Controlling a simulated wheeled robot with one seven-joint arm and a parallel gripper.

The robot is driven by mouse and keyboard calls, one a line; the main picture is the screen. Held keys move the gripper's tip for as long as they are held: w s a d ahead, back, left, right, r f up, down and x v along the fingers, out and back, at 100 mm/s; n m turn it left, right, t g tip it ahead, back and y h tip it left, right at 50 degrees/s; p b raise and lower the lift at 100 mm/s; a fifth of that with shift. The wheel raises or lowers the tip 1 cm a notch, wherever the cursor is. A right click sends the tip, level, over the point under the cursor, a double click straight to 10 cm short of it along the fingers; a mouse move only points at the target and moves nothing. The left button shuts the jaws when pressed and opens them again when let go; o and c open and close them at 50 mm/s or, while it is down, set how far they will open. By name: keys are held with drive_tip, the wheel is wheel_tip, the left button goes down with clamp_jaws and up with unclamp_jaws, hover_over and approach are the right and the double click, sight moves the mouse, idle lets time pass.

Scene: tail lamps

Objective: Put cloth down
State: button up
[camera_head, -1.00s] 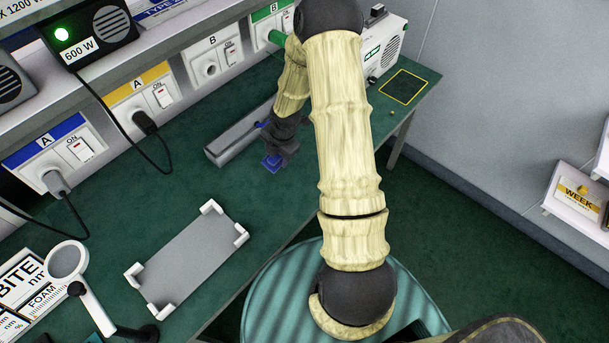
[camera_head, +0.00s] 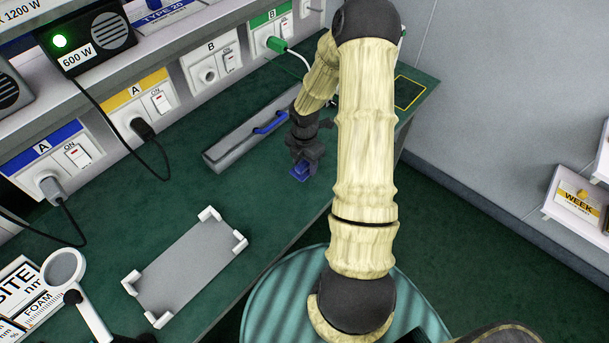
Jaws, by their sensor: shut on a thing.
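My gripper (camera_head: 304,163) points down over the green workbench (camera_head: 290,212), near its front edge. It is shut on a small blue piece (camera_head: 300,174), which looks like the cloth, at its fingertips. The fingers and wrist hide part of it. I cannot tell whether the cloth touches the bench top.
Left of my gripper lies a long grey case (camera_head: 235,143) with a blue handle (camera_head: 270,123). A grey tray with white corner brackets (camera_head: 190,265) and a magnifier (camera_head: 66,268) are nearer. Sockets (camera_head: 213,62) line the back. Bench between gripper and tray is clear.

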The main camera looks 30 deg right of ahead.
sight(305, 174)
drive_tip(key=shift+f, duration=0.6)
drive_tip(key=shift+f, duration=0.1)
wheel_tip(305, 174, down, 4)
drive_tip(key=shift+a+f+p, duration=0.1)
drive_tip(key=shift+p, duration=0.25)
drive_tip(key=shift+s+f, duration=0.1)
drive_tip(key=o, duration=0.9)
drive_tip(key=shift+f, duration=0.1)
drive_tip(key=shift+f+b, duration=0.15)
drive_tip(key=shift+b, duration=0.3)
drive_tip(key=r, duration=1.7)
drive_tip(key=shift+w+r+p, duration=0.3)
drive_tip(key=shift+w, duration=0.1)
